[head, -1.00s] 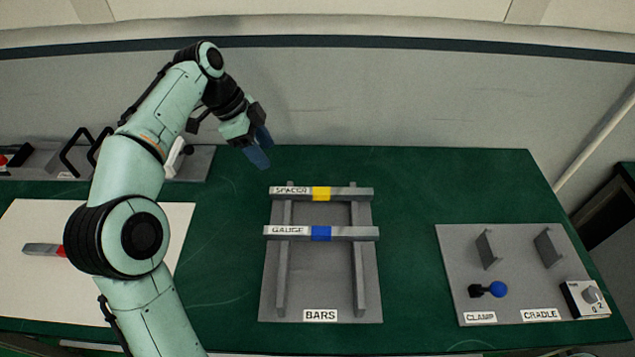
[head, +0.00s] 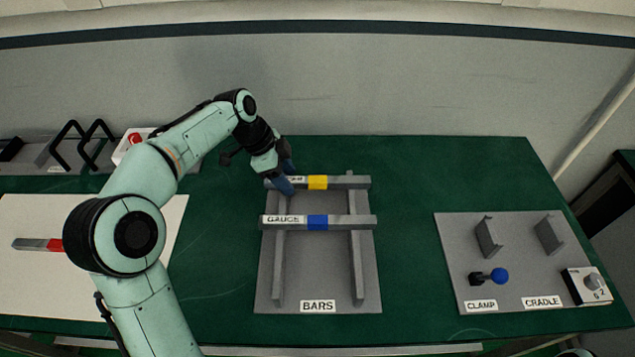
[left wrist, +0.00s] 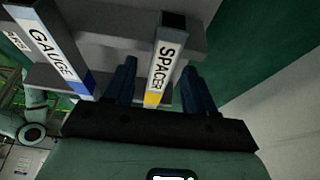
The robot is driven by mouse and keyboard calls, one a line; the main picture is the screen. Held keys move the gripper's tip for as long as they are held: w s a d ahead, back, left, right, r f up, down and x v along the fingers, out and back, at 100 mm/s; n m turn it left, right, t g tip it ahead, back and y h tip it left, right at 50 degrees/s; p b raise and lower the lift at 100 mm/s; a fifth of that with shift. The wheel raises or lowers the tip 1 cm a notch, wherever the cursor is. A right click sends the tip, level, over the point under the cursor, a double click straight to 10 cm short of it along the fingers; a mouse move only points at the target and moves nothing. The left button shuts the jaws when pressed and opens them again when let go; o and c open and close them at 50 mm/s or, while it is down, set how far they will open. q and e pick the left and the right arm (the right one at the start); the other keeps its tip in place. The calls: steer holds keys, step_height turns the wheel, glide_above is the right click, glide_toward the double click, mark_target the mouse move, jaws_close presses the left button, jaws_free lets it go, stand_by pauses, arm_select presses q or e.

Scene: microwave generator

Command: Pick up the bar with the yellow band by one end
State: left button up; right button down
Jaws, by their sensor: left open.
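The bar with the yellow band (head: 318,182), labelled SPACER, lies across the far part of the bars rack (head: 318,270). My left gripper (head: 286,182) is at its left end, and the fingers partly hide its label. In the left wrist view the spacer bar (left wrist: 168,55) runs between the two open fingers of the left gripper (left wrist: 160,85), with no clear contact. The gauge bar with the blue band (head: 318,222) lies parallel on the near side; it also shows in the left wrist view (left wrist: 50,45). My right gripper is not in view.
A plate with clamp and cradle (head: 455,255) and a knob box (head: 587,286) stands to the right. A bar with a red band (head: 35,244) lies on a white sheet (head: 40,290) at left. Green table is clear between rack and plate.

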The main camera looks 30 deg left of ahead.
arm_select(q)
jaws_close()
steer(key=shift+r, duration=0.1)
